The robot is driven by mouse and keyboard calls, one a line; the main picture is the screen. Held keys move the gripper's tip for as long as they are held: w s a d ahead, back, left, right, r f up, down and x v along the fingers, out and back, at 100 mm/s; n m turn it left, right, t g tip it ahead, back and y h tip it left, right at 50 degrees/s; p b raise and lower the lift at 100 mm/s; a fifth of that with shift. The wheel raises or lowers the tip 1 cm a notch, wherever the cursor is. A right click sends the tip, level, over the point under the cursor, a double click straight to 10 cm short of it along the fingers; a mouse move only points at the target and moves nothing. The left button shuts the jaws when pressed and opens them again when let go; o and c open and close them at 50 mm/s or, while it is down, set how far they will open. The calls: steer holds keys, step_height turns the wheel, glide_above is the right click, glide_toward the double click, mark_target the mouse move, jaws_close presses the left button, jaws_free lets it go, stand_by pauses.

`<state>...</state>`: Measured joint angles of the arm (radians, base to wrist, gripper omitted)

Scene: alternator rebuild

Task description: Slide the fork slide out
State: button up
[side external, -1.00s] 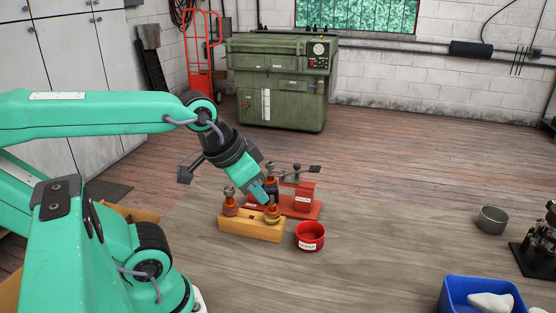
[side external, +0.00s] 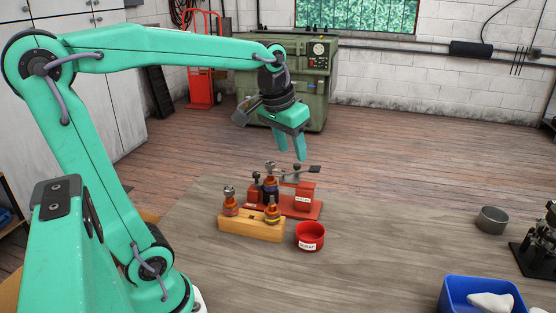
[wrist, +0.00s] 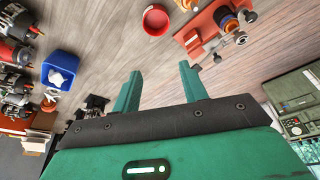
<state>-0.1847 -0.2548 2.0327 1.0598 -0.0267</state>
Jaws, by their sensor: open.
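A red fixture (side external: 307,208) stands on the table behind a wooden block. An orange and dark rotor-like part (side external: 270,187) stands upright at its left side. A grey bar with a dark flat end (side external: 314,169) sticks out to the right at the fixture's top; I cannot tell for sure whether this is the fork slide. My gripper (side external: 291,156) is open and empty, pointing down above the fixture, apart from it. In the wrist view, the fixture (wrist: 200,30) is at the top right, beyond my open fingers (wrist: 160,80).
The wooden block (side external: 250,229) holds two orange-ringed parts, in front of the fixture. A red labelled cup (side external: 310,240) stands right of the block. A blue bin (side external: 455,287) with a white item is at the front right. A grey round tin (side external: 492,220) stands behind it.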

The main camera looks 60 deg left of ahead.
steer(key=w+a+f+n+g, duration=0.2)
steer(key=w+a, duration=0.7)
steer(key=n+g, duration=0.1)
steer(key=n, duration=0.1)
glide_above(297, 164)
steer(key=shift+h, duration=0.3)
step_height(297, 164, down, 7)
steer(key=shift+r, duration=0.2)
steer(key=shift+f, duration=0.1)
steer(key=shift+f, duration=3.8)
jaws_close()
